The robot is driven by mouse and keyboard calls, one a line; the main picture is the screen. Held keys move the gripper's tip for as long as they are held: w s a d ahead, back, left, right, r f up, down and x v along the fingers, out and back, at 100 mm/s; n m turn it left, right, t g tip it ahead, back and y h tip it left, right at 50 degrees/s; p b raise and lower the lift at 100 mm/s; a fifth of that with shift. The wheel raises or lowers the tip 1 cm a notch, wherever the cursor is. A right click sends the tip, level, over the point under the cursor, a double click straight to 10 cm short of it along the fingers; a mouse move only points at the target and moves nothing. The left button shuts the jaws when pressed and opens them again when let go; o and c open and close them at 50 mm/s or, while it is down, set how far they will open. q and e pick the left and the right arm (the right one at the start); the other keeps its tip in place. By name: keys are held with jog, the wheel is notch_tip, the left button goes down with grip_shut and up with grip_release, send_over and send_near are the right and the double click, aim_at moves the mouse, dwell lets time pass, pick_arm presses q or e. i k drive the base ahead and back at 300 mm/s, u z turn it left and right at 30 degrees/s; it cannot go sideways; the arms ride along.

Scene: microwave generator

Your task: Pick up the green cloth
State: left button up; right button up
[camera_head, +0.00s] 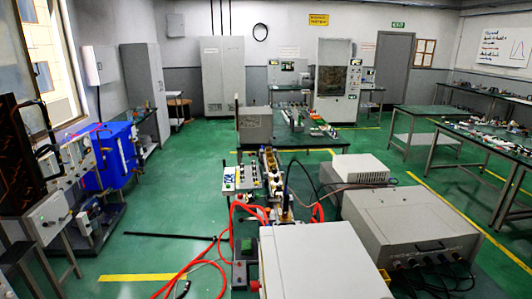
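I cannot make out a green cloth for certain. A small green patch (247,244) shows on a dark grey box, left of the large white cabinet in the foreground. It is too small to tell whether it is cloth or part of the box. The floor is also green. Neither of my grippers is in view.
The white cabinet (320,262) and a beige unit (412,232) fill the front right. Red hoses (205,262) and a black rod (170,236) lie on the floor. Benches (405,138) stand at right, a blue tank (108,158) at left.

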aim_at(246, 244)
jog(key=u, duration=0.4)
jog(key=k, duration=0.5)
jog(key=u, duration=1.05)
jog(key=i, duration=1.05)
jog(key=z, duration=0.35)
jog(key=i, duration=1.7)
jog(key=z, duration=1.3)
